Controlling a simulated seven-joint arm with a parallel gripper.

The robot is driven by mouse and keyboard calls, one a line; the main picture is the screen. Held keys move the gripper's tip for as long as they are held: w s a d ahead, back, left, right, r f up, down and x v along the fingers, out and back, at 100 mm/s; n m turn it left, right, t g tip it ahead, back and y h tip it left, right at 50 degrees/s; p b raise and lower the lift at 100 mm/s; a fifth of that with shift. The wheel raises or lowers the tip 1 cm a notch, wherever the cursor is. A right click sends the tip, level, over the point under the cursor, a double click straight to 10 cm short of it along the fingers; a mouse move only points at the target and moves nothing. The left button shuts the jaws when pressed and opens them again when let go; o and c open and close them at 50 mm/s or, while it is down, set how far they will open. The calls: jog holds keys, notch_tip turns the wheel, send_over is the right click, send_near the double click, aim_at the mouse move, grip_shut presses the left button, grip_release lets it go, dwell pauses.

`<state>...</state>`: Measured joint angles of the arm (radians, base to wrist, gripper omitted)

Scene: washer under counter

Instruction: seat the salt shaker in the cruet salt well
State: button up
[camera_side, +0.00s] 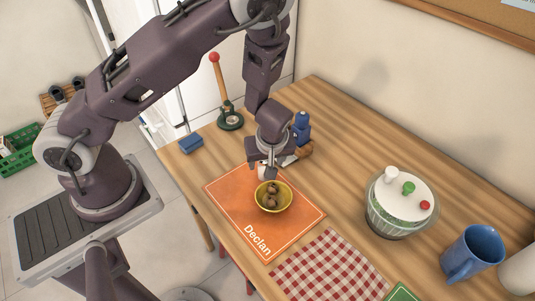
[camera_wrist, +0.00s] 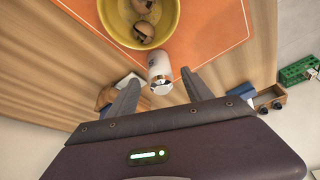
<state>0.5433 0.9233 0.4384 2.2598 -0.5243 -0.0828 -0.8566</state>
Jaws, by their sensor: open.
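I cannot identify the cruet salt well for certain. A dark green stand (camera_side: 231,121) with a tall wooden rod and red ball is at the back left of the table.
The yellow bowl (camera_side: 284,202) holds brown lumps and sits on an orange mat (camera_side: 230,196) marked "Declan". A blue bottle (camera_side: 302,127) stands behind my gripper, and a blue block (camera_side: 191,143) lies left.

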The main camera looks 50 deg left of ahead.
jog(key=s+d+r+m+h, duration=0.1)
jog(key=s+r, duration=0.3)
jog(key=r, duration=0.5)
jog(key=s+d+r+m+t+h, duration=0.1)
jog(key=s+d+r+m+h, duration=0.1)
jog(key=r, duration=0.8)
jog(key=s+d+r+m+h, duration=0.2)
jog(key=s+r+m, duration=0.3)
jog(key=r, duration=0.4)
jog(key=shift+s+d+r+t+h, duration=0.2)
jog(key=shift+s+r+t+h, duration=0.1)
jog(key=shift+s+h, duration=0.4)
jog(key=shift+o, duration=0.4)
jog(key=s+a+r+m+t+y, duration=0.2)
jog(key=s+a+r+m, duration=0.1)
jog(key=s, duration=0.4)
jog(key=shift+s+m, duration=0.25)
jog(key=shift+m, duration=0.45)
jog(key=shift+s+a, duration=0.2)
jog(key=shift+s, duration=0.1)
